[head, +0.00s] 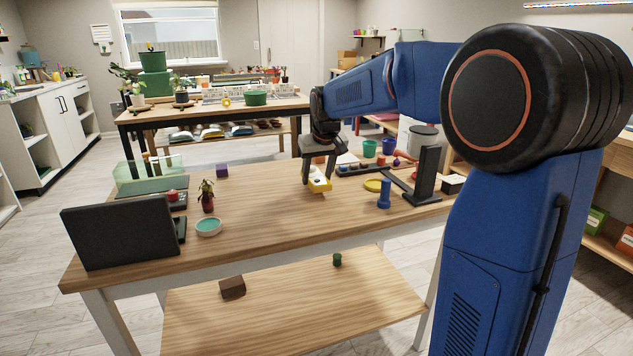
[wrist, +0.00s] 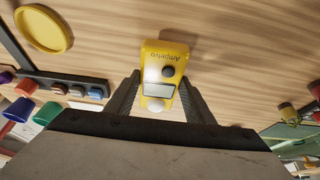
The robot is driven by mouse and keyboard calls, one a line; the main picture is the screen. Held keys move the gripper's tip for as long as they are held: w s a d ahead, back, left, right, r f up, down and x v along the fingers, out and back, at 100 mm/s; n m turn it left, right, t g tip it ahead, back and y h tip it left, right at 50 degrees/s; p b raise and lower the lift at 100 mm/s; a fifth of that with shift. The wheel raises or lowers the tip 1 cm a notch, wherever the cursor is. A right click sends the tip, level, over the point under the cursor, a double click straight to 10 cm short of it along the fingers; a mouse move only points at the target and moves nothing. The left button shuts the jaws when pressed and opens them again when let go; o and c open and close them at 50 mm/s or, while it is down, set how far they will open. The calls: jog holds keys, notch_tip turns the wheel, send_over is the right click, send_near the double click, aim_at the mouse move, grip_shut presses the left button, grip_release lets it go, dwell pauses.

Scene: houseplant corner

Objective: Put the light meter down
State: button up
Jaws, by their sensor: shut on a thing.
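The yellow light meter (wrist: 162,72) sits between the two fingers of my gripper (wrist: 160,97) in the wrist view. It has a small display, a dark round button and a pale round sensor. In the head view, my gripper (head: 318,172) points down over the middle of the wooden table, with the light meter (head: 319,183) held in its fingers. The gripper is shut on it. The meter is at or just above the tabletop (head: 270,215); I cannot tell whether it touches.
A yellow saucer (head: 377,185), a blue cylinder (head: 384,195) and a black stand (head: 425,175) are to the right. The table's front middle is clear.

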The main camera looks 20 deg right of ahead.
jog(key=shift+f, duration=1)
jog(key=shift+f, duration=0.1)
jog(key=o, duration=1.2)
jog(key=shift+c, duration=0.2)
jog(key=v, duration=1.2)
